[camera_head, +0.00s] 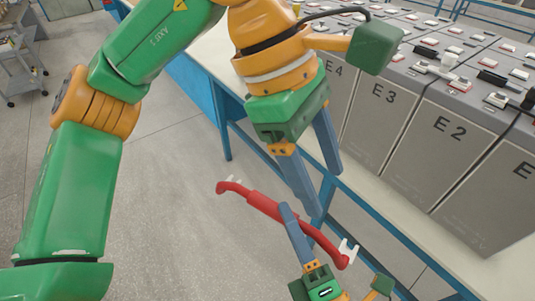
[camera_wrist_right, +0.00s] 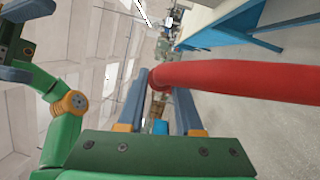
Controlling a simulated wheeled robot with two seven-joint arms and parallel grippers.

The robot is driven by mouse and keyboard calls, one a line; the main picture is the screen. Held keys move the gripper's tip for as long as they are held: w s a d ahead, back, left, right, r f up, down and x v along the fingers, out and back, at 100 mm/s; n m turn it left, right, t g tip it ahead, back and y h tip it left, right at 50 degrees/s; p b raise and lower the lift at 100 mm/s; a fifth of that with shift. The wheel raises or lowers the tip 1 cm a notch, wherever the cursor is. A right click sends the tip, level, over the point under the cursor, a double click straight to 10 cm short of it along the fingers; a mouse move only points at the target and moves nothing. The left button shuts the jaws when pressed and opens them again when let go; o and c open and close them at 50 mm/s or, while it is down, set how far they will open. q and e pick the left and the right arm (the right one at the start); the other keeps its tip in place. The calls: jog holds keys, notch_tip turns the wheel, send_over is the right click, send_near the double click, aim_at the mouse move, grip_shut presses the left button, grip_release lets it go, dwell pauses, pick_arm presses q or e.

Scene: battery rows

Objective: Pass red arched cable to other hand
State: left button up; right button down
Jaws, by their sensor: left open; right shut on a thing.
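The red arched cable (camera_head: 264,204) has pale forked metal ends and runs diagonally in the head view, from upper left to lower right. My right gripper (camera_head: 290,217) is shut on its middle and holds it up in front of the bench. In the right wrist view the cable (camera_wrist_right: 240,79) crosses the fingertips and runs out to the right. My left gripper (camera_head: 320,188) is open and points down over the cable in the head view. Its longer finger overlaps the cable in the picture; whether they touch cannot be told. It also shows in the right wrist view (camera_wrist_right: 22,45).
Grey battery blocks (camera_head: 435,135) labelled E2, E3 and E4 stand in a row on the blue-framed bench (camera_head: 385,215), right of my grippers. Terminals and links cover their tops. A grey cart (camera_head: 20,70) stands at far left. The floor left of the cable is clear.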

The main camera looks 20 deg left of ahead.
aim_at(274, 203)
pick_arm(q)
jog(key=a+t+y, duration=0.2)
jog(key=a+y, duration=0.2)
jog(key=a, duration=0.3)
pick_arm(e)
jog(key=shift+a, duration=0.1)
pick_arm(q)
jog(key=shift+m, duration=0.3)
jog(key=f, duration=0.3)
jog(key=w+f, duration=0.1)
jog(key=f, duration=0.3)
jog(key=w+d+f, duration=0.1)
jog(key=f, duration=0.3)
jog(key=shift+f, duration=0.25)
pick_arm(e)
jog(key=shift+w, duration=0.1)
pick_arm(q)
grip_shut()
jog(key=shift+w+t, duration=0.1)
jog(key=shift+t, duration=0.2)
jog(key=shift+r, duration=0.15)
pick_arm(e)
jog(key=shift+a, duration=0.1)
jog(key=c, duration=0.6)
grip_release()
jog(key=shift+o, duration=0.5)
